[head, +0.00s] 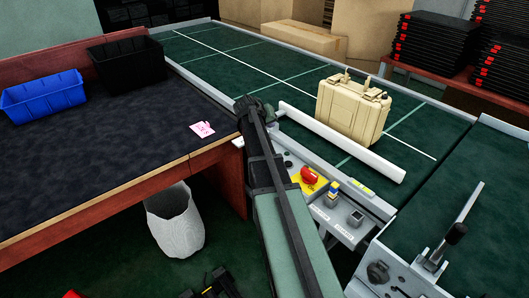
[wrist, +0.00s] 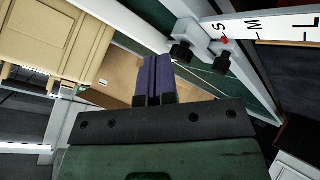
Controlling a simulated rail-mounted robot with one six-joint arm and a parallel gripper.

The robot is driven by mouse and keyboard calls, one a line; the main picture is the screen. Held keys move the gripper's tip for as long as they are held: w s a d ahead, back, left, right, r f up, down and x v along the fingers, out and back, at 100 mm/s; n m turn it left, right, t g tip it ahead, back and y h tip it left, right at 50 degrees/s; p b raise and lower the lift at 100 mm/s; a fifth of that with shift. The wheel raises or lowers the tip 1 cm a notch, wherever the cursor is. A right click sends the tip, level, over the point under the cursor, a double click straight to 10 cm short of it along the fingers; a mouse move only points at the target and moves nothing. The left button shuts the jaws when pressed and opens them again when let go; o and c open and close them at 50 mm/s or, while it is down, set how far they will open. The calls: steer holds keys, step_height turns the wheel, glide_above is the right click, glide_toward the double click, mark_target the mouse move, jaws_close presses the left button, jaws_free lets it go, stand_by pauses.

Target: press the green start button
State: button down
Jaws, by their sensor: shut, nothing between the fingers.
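My gripper (wrist: 153,82) shows in the wrist view with its two purple fingers together and nothing between them. In the head view my arm reaches across the left end of the control panel (head: 318,212), and the fingers cannot be made out clearly. I cannot make out a green button in either view; my arm hides part of the panel. The wrist view does not show the panel.
A cream case (head: 352,108) stands on the green conveyor (head: 250,58) behind a white guide bar (head: 340,143); it also shows in the wrist view (wrist: 52,42). A marked scale (wrist: 270,28) and black knobs (wrist: 182,54) are near my fingers there. A dark-topped workbench (head: 110,135) lies left.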

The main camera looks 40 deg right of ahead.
steer(key=shift+f+b, duration=4.4)
steer(key=shift+f+b, duration=0.4)
